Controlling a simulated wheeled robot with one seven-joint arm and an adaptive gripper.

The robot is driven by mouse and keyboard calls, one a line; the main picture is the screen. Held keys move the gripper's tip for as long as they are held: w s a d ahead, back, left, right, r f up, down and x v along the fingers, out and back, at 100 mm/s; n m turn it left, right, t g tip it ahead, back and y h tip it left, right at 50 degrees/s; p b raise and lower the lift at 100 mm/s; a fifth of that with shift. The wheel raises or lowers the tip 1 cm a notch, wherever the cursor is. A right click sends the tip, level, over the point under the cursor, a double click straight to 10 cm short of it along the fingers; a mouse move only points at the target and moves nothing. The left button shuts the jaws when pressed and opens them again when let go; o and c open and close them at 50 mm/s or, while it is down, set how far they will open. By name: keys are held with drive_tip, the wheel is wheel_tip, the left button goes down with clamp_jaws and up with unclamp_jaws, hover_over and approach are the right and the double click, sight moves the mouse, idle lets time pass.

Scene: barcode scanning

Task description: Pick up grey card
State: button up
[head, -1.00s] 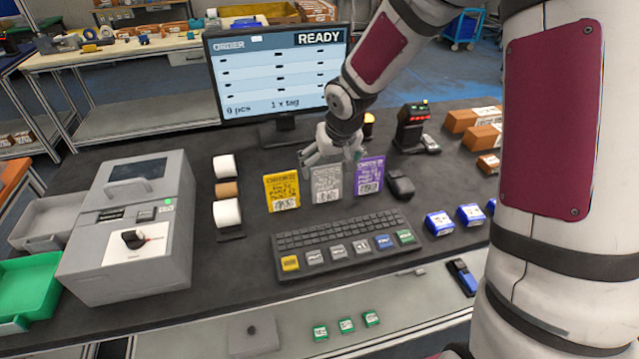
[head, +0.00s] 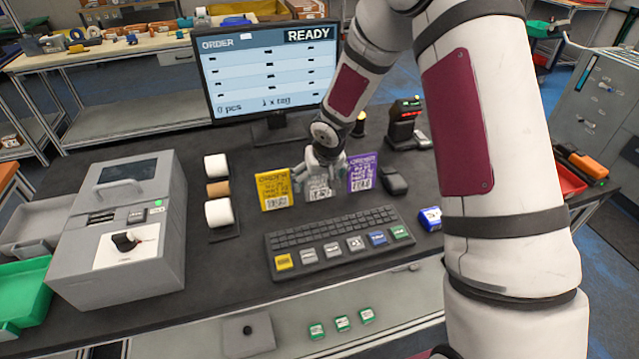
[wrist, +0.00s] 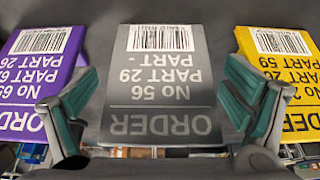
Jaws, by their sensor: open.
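The grey card (head: 319,186) stands between a yellow card (head: 273,190) and a purple card (head: 362,173), behind the keyboard. My gripper (head: 318,176) is right at the grey card and hides its upper part in the head view. In the wrist view the grey card (wrist: 162,85) appears upside down, with its barcode at the top and the word ORDER at the bottom. The open fingers (wrist: 160,105) stand one on each side of it with gaps. The left finger overlaps the purple card (wrist: 40,70) in this view, and the right finger overlaps the yellow card (wrist: 280,80).
The keyboard (head: 340,240) lies just in front of the cards. A black mouse (head: 394,181) is right of the purple card. The monitor (head: 270,75) and a scanner (head: 404,125) stand behind. Paper rolls (head: 217,188) and a grey machine (head: 125,230) are to the left.

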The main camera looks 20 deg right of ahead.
drive_tip(key=c, duration=1.1)
drive_tip(key=shift+c, duration=0.2)
drive_tip(key=shift+r, duration=0.15)
